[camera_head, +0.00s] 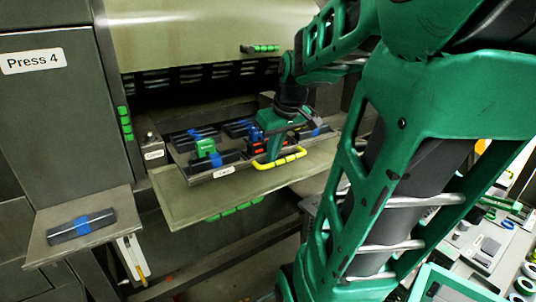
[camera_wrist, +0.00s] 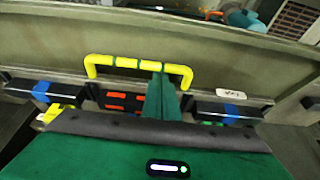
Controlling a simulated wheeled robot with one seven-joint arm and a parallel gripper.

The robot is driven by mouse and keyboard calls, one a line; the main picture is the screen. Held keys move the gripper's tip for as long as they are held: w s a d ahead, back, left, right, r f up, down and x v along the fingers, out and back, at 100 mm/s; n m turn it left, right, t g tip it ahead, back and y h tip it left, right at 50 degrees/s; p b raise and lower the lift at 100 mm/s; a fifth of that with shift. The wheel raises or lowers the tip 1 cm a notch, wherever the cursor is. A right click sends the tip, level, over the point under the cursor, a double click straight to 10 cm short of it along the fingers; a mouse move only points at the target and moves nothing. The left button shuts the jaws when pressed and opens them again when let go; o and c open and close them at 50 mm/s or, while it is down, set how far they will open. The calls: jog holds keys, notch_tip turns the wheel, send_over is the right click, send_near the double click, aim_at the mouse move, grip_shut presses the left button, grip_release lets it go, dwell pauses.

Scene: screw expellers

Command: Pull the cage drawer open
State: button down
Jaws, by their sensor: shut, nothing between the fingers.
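The cage drawer (camera_head: 207,175) extends out of the press opening above a lowered flap, with black blocks with blue bands in it. Its yellow handle (camera_head: 281,159) is on the front edge, and it also shows in the wrist view (camera_wrist: 138,65). My gripper (camera_head: 271,152) is shut and empty, pointing down at the drawer front just behind the handle. In the wrist view the green fingers (camera_wrist: 161,82) are together, and their tips overlap the handle's right half. I cannot tell whether they touch it.
The lowered flap (camera_head: 185,205) with green grips lies under the drawer. A raised panel (camera_head: 200,35) is above the opening. A side shelf (camera_head: 55,247) at left bears a black bar with a blue band (camera_head: 82,225). A bench with tools (camera_head: 490,240) stands at right.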

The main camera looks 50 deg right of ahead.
jog(key=d+v, duration=0.1)
jog(key=v, duration=0.9)
jog(key=s+a+f+m+g, duration=0.1)
jog(key=s+a+f+g, duration=0.1)
jog(key=s+a+f, duration=0.3)
jog(key=s+a+f+m+g+y, duration=0.1)
jog(key=s+a+f, duration=0.4)
jog(key=f, duration=0.6)
jog(key=shift+s+a+f+m+g, duration=0.2)
jog(key=shift+s+m+g, duration=0.3)
jog(key=shift+m, duration=0.2)
jog(key=shift+w+f, duration=0.25)
jog(key=shift+w, duration=0.35)
